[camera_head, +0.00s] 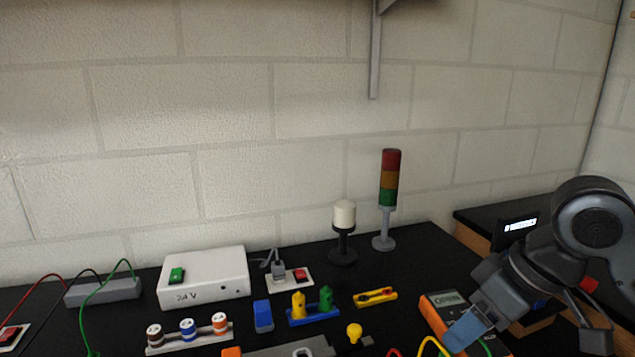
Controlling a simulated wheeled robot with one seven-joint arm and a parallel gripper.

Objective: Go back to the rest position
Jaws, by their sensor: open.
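My arm comes in from the right edge and its gripper (474,320) points down and left, low in the right part of the head view. The gripper is open, and I see nothing held in it. It is in front of an orange multimeter (436,312) with a greenish display and hides part of it. I cannot tell whether they touch.
A stack light (388,190) and a white-topped beacon (344,222) stand behind, near the brick wall. A white 24 V box (205,278), a blue base with yellow and green parts (314,312), and a row of coloured terminals (190,336) are on the black table. A shelf bracket (375,55) hangs above.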

